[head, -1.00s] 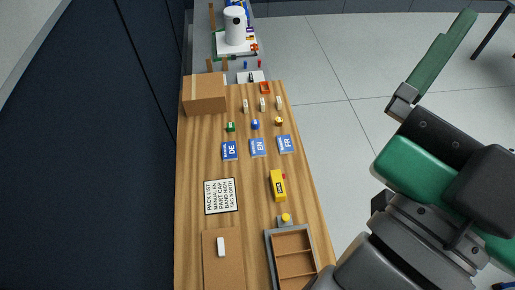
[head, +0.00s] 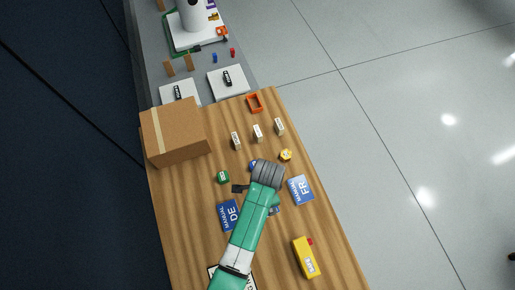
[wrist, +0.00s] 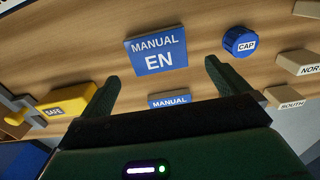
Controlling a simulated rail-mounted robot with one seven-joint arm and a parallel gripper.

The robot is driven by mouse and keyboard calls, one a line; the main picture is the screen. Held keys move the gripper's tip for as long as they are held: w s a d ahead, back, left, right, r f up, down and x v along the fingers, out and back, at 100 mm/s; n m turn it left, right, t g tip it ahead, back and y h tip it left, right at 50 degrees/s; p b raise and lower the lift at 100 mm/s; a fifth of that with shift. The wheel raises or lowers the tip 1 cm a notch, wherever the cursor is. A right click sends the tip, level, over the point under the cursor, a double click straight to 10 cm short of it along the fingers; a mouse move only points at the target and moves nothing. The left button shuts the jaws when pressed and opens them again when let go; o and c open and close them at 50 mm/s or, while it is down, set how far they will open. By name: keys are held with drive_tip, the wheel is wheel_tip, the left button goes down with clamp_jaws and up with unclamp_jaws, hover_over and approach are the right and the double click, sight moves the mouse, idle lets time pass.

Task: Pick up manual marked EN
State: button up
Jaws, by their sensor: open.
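The manual marked EN (wrist: 157,52) is a flat blue booklet with white lettering, lying on the wooden table. In the head view my arm hides most of it. My gripper (wrist: 160,75) is open and empty above the table; in the wrist view the EN manual shows beyond and between its fingertips, apart from them. In the head view the DE manual (head: 229,215) lies left of my arm and the FR manual (head: 301,190) lies to its right. A second manual (wrist: 168,99) shows partly behind my gripper in the wrist view; its language mark is hidden.
A blue cap (wrist: 240,41) lies near the EN manual. A yellow SAFE block (head: 306,257) lies at the near right. A green piece (head: 223,177), a yellow piece (head: 286,155) and pale blocks (head: 257,133) stand farther back. A cardboard box (head: 176,131) stands at the far left.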

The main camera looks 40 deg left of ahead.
drive_tip(key=shift+s+d, duration=0.15)
drive_tip(key=shift+s+d+f, duration=0.1)
drive_tip(key=shift+d+f, duration=0.1)
drive_tip(key=shift+f, duration=0.15)
drive_tip(key=shift+d+f, duration=0.1)
drive_tip(key=shift+f, duration=0.5)
drive_tip(key=f, duration=0.6)
drive_tip(key=shift+w+b, duration=0.2)
drive_tip(key=shift+b, duration=0.2)
drive_tip(key=c, duration=0.8)
